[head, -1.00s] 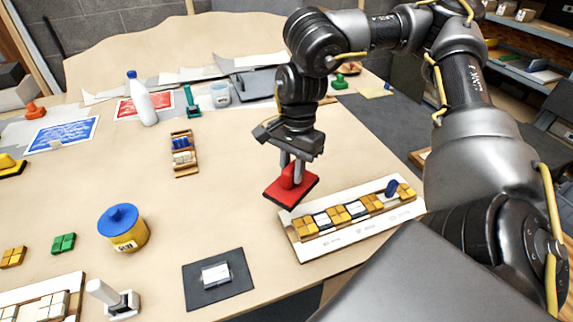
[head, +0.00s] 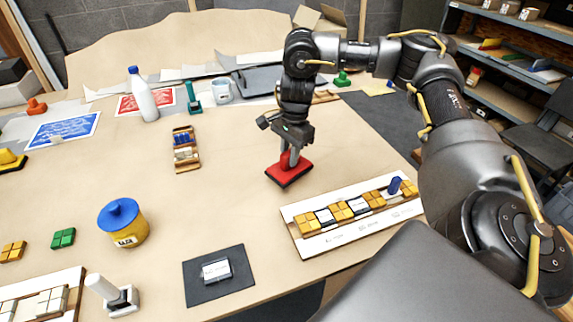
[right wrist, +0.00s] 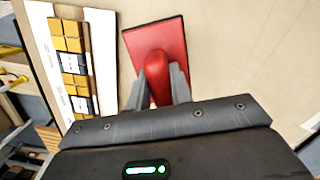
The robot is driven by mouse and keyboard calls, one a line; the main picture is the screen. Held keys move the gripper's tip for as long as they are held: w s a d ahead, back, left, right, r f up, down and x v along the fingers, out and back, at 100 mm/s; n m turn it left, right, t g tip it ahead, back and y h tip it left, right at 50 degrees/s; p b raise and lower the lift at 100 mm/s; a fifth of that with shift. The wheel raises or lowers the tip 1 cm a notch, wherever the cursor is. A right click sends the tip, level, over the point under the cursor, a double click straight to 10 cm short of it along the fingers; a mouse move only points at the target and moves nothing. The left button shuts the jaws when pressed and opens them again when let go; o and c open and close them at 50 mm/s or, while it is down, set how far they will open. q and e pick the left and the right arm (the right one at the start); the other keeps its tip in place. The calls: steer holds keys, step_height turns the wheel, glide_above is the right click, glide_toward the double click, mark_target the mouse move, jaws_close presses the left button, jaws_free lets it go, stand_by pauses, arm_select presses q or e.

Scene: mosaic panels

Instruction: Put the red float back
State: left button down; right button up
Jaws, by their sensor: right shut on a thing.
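The red float (head: 288,173) is a flat red rectangular plate with a rounded red handle. In the head view it is right of centre, behind the mosaic panel. My right gripper (head: 291,158) is shut on its handle from above. In the right wrist view the red float (right wrist: 160,47) lies ahead, its handle between the two grey fingers of the right gripper (right wrist: 157,88). The plate looks level and at or just above the table; I cannot tell whether it touches. My left gripper is not in view.
A white mosaic panel (head: 337,235) with yellow and white tiles and a blue peg lies in front of the float. A blue-lidded yellow jar (head: 123,222), a dark mat (head: 239,284) and a wooden tray (head: 187,160) stand left. The table between tray and float is clear.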

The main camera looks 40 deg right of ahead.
mark_target(287, 165)
steer(key=shift+w+d+f, duration=0.25)
steer(key=shift+w+f, duration=0.45)
steer(key=shift+f, duration=0.1)
steer(key=shift+w+f, duration=0.15)
steer(key=shift+f, duration=0.2)
steer(key=shift+w+d+f, duration=0.1)
steer(key=shift+f, duration=1.45)
steer(key=shift+f, duration=0.1)
steer(key=o, duration=0.9)
